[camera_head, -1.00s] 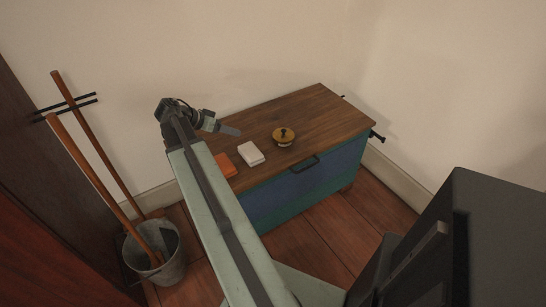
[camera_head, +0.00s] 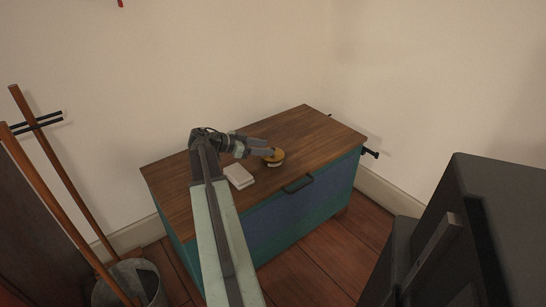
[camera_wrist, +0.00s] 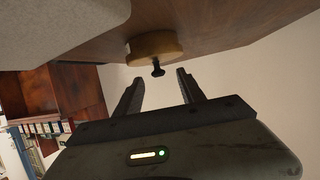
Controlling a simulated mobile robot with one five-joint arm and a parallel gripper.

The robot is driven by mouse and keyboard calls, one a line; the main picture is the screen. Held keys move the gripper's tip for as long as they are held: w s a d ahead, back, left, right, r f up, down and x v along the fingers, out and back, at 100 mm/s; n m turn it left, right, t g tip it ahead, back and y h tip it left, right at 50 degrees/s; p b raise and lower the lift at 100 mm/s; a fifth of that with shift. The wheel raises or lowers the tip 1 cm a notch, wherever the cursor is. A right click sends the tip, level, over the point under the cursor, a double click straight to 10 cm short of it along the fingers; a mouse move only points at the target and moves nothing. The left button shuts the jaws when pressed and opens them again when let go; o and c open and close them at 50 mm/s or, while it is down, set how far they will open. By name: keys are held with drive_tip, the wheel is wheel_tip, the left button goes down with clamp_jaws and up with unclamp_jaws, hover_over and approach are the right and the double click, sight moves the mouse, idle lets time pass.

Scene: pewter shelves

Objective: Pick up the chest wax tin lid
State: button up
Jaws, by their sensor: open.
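The wax tin lid (camera_head: 274,155) is a round, yellow-brown disc on top of the wooden chest (camera_head: 312,128). In the wrist view the lid (camera_wrist: 153,46) shows a small dark knob pointing toward my gripper (camera_wrist: 160,82). The two fingers are apart, with the knob between and just beyond their tips, and nothing is held. In the head view my gripper (camera_head: 266,147) is at the lid's left side and hides part of it. I cannot tell whether a finger touches the lid.
A white box (camera_head: 238,175) lies on the chest left of the lid, close to my arm. The chest's right end is clear. A metal bucket (camera_head: 130,285) with wooden poles stands at left. A dark cabinet (camera_head: 480,220) stands at right. The wall is close behind.

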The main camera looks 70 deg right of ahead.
sight(278, 156)
drive_tip(key=b+x, duration=0.1)
drive_tip(key=x, duration=0.3)
drive_tip(key=shift+a, duration=0.1)
clamp_jaws()
drive_tip(key=shift+r, duration=0.1)
